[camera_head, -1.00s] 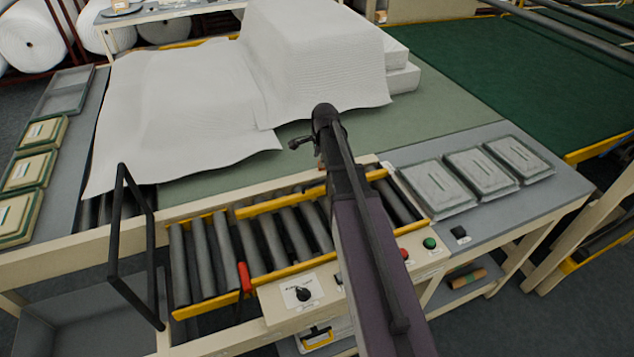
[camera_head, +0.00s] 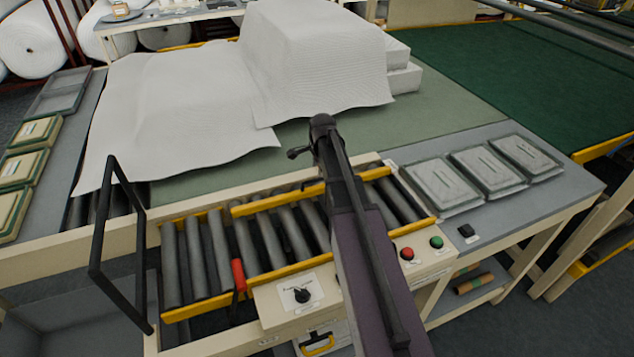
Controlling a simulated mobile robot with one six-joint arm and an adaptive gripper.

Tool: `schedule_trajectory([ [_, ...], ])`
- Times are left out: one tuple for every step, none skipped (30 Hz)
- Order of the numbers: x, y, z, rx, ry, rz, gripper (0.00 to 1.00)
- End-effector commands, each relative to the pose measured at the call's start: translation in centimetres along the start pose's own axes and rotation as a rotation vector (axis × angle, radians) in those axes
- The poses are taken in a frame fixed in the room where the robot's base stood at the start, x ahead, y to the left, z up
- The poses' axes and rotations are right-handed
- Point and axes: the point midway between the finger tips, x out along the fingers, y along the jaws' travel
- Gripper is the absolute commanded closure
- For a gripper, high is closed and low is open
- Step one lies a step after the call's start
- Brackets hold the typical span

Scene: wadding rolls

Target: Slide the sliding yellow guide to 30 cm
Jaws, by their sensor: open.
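The yellow guide (camera_head: 277,201) is a bar lying across the dark rollers, towards their far side; its right part passes behind my arm. A red handle (camera_head: 238,273) stands at the near yellow rail (camera_head: 200,305). My arm reaches up from the bottom of the picture, across the roller bed. Only a small dark part of my gripper (camera_head: 298,152) shows, left of the arm's upper end and beyond the guide in the picture. It appears empty and apart from the guide; the rest is hidden behind the arm. I cannot read any length scale.
White wadding (camera_head: 180,110) covers much of the green table (camera_head: 440,117) behind. A black upright frame (camera_head: 99,235) stands at the left of the rollers (camera_head: 220,245).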

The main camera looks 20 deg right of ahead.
Motion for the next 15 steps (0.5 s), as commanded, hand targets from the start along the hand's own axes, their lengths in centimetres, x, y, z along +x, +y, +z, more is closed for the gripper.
schedule_trajectory([
  [0.8, 0.0, 0.0, 0.000, 0.000, 0.000, 0.48],
  [1.1, 0.0, 0.0, 0.000, 0.000, 0.000, 0.48],
  [1.4, 0.0, 0.0, 0.000, 0.000, 0.000, 0.48],
  [1.6, 0.0, 0.0, 0.000, 0.000, 0.000, 0.48],
  [1.9, 0.0, 0.0, 0.000, 0.000, 0.000, 0.48],
  [2.2, 0.0, 0.0, 0.000, 0.000, 0.000, 0.48],
  [2.4, 0.0, 0.0, 0.000, 0.000, 0.000, 0.48],
  [2.6, 0.0, 0.0, 0.000, 0.000, 0.000, 0.48],
  [3.0, 0.0, 0.0, 0.000, 0.000, 0.000, 0.48],
  [3.2, 0.0, 0.0, 0.000, 0.000, 0.000, 0.48],
  [3.4, 0.0, 0.0, 0.000, 0.000, 0.000, 0.48],
  [3.7, 0.0, 0.0, 0.000, 0.000, 0.000, 0.48],
  [3.9, 0.0, 0.0, 0.000, 0.000, 0.000, 0.48],
  [4.1, 0.0, 0.0, 0.000, 0.000, 0.000, 0.48],
  [4.3, 0.0, 0.0, 0.000, 0.000, 0.000, 0.48],
])
